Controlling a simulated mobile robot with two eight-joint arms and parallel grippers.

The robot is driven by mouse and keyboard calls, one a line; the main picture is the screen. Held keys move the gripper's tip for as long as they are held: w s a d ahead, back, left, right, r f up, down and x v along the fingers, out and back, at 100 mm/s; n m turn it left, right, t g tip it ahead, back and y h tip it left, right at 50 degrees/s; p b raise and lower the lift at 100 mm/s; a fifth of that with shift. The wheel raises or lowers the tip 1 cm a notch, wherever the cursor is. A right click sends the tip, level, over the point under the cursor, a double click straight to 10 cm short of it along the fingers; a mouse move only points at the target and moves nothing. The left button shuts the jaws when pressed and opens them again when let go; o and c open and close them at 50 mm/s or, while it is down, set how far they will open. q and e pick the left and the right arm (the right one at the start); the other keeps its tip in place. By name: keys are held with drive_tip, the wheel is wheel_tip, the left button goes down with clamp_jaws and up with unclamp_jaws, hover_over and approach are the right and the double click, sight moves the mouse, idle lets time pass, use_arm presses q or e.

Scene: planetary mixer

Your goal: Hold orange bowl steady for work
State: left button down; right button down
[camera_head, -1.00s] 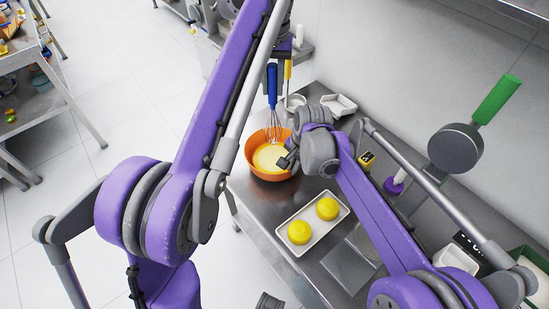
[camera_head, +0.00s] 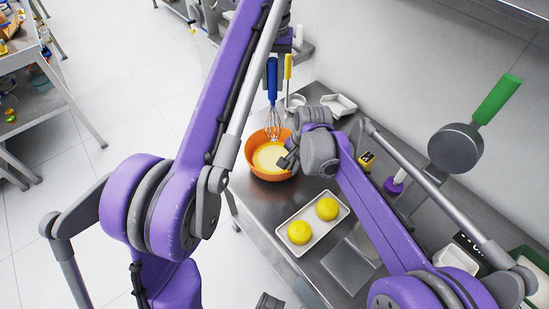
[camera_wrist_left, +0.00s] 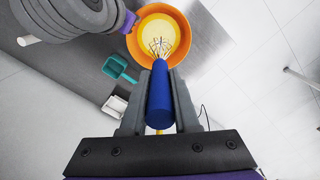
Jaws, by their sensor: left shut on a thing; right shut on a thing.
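The orange bowl (camera_head: 285,178) sits upright at the table's left edge with pale yellow batter (camera_head: 268,157) inside. My right gripper (camera_head: 286,161) is shut on the bowl's right rim. My left gripper (camera_wrist_left: 160,78) is shut on the blue handle of a whisk (camera_head: 272,80). The whisk hangs upright, its wires (camera_wrist_left: 160,47) over the bowl. I cannot tell whether the wires touch the batter. The left wrist view shows the bowl rim (camera_wrist_left: 202,48) beyond the whisk. My left arm hides most of the left gripper in the head view.
A white tray (camera_head: 278,232) with two yellow rounds stands in front of the bowl. White dishes (camera_head: 340,103) are behind it. A teal scoop (camera_wrist_left: 120,68) shows in the left wrist view. A green-handled pan (camera_head: 455,148) stands right.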

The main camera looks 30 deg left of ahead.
sight(272, 55)
drive_tip(key=c, duration=0.9)
unclamp_jaws()
use_arm(q)
drive_tip(key=shift+r+p, duration=0.35)
drive_tip(key=shift+r, duration=0.05)
wheel_tip(272, 55, up, 5)
drive_tip(key=p, duration=0.5)
drive_tip(key=shift+r, duration=0.2)
drive_tip(key=shift+f, duration=0.1)
use_arm(e)
drive_tip(key=r, duration=0.6)
drive_tip(key=d+r, duration=0.1)
drive_tip(key=r, duration=0.5)
drive_tip(key=d+r, duration=0.1)
drive_tip(key=r, duration=0.5)
drive_tip(key=shift+w+r, duration=0.15)
drive_tip(key=shift+r, duration=0.1)
